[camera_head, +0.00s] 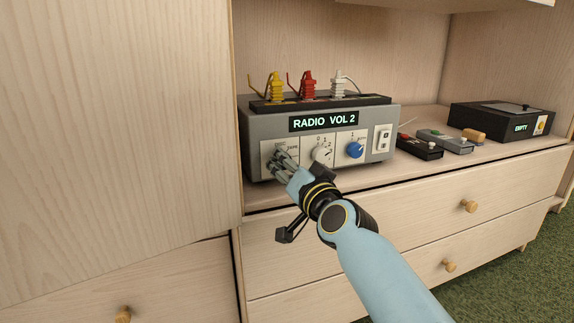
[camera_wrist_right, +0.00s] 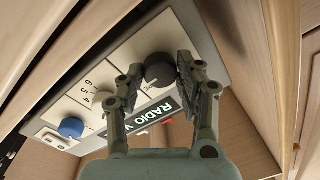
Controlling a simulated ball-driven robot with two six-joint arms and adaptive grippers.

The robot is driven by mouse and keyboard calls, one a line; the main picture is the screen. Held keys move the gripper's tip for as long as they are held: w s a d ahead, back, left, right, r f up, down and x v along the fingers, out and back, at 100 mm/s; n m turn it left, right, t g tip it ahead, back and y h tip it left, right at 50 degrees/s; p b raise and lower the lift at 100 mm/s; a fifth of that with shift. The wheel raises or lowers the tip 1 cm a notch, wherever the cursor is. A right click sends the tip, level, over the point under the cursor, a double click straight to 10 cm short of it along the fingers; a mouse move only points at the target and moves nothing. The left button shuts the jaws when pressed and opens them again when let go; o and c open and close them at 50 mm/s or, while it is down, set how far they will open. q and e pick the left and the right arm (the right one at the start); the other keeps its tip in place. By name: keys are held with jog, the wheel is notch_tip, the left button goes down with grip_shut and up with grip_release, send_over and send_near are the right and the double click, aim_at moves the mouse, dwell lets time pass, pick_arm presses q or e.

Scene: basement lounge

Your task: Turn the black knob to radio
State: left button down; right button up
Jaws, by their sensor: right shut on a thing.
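The grey radio unit (camera_head: 250,128) stands on the cabinet shelf, and its display (camera_head: 323,121) reads "RADIO VOL 2". My left gripper is not in view.
A white knob (camera_head: 322,155), a blue knob (camera_head: 355,150) and a white switch (camera_head: 382,138) are to the right on the same front. Yellow (camera_head: 276,88), red (camera_head: 308,86) and white (camera_head: 338,85) plugs stand on top. Small devices (camera_head: 420,147) and a black box (camera_head: 500,120) are further right.

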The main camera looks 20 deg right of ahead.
dwell(0.5)
jog(key=o, duration=1.1)
jog(key=shift+o, duration=0.2)
jog(key=s+d, duration=0.1)
jog(key=s, duration=1.1)
jog(key=shift+f, duration=0.3)
